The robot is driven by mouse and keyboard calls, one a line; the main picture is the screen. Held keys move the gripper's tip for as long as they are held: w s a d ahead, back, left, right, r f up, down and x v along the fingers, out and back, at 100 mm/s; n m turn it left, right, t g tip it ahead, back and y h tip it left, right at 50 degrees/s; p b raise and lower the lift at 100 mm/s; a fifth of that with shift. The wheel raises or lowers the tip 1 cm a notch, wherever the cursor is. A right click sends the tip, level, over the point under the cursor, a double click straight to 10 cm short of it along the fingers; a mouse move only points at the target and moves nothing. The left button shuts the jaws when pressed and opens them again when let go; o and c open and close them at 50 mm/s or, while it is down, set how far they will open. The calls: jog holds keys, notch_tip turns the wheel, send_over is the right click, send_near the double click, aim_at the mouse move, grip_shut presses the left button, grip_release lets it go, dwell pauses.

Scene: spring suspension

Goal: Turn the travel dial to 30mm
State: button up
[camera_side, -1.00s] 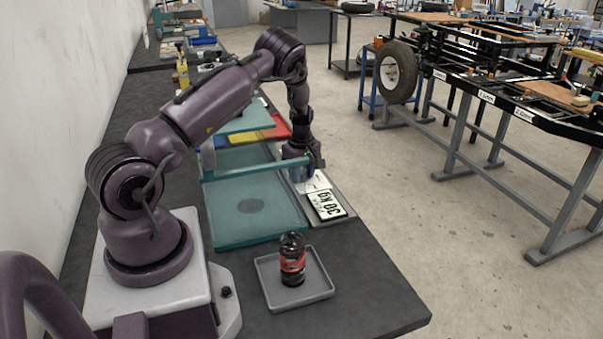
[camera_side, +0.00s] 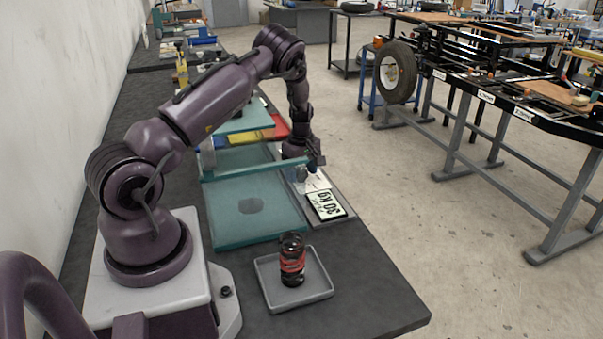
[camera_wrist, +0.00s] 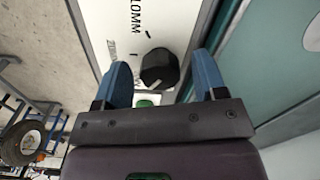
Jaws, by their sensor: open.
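The travel dial (camera_wrist: 159,68) is a dark faceted knob on a white panel (camera_wrist: 118,28) with printed marks, in the wrist view. The panel's lettering is only partly readable and seems to include "10MM"; I cannot tell the dial's setting. My gripper (camera_wrist: 164,72) has two blue fingers, open, one to each side of the dial with gaps between. In the side view my gripper (camera_side: 309,163) is low over the panel beside the teal press frame, and the dial is hard to make out there.
A teal frame (camera_side: 228,230) stands left of the panel, with its crossbar close to my gripper. A black and red spring (camera_side: 292,262) stands in a grey tray (camera_side: 313,293) at the front. A green button (camera_wrist: 144,101) lies near the dial. Bare bench is at the front right.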

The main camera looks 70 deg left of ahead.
notch_tip(320, 180, up, 12)
dwell(0.4)
jog(key=shift+r, duration=0.1)
jog(key=s+d+r+m+t, duration=0.2)
jog(key=s+d+r+m, duration=0.3)
jog(key=d, duration=0.5)
jog(key=s+d+r+m+t, duration=0.1)
jog(key=s+d+r+m, duration=0.5)
jog(key=d, duration=0.5)
jog(key=s+d+r+m+t, duration=0.2)
jog(key=s+d+r+m, duration=0.3)
jog(key=d+r+m, duration=0.4)
jog(key=shift+s+d+m+t, duration=0.15)
jog(key=shift+d+m+t, duration=0.15)
jog(key=shift+d+m, duration=0.7)
jog(key=shift+d+r+n, duration=0.1)
jog(key=shift+d+n, duration=0.15)
jog(key=shift+n, duration=0.05)
